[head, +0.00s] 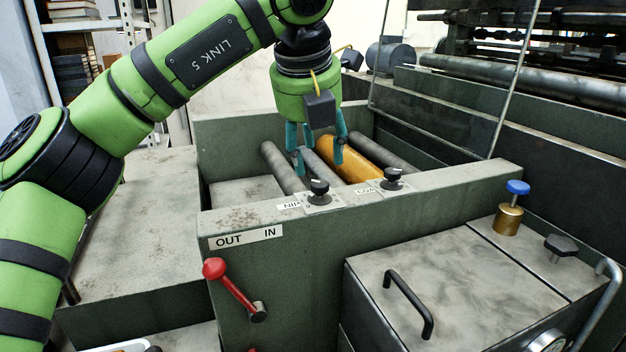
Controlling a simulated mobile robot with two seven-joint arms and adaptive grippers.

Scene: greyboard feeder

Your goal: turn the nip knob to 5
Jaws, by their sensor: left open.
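The nip knob (319,190) is a black knob on a pale dial plate on top of the machine's green front wall, beside a label reading NIP. Its pointer setting is too small to read. My left gripper (318,168) hangs fingers down just behind and above the nip knob, over the rollers. Its teal fingers are spread, with nothing between them, and are apart from the knob. A second similar black knob (392,178) sits to the right on the same wall, with a partly readable label. My right gripper is not in view.
A red-balled lever (214,268) stands below the OUT/IN label (245,237). Rollers, one orange (352,158), lie behind the wall. At right are a blue-topped brass fitting (508,215) and a handled cover (450,262). A thin upright rod (508,80) rises at right.

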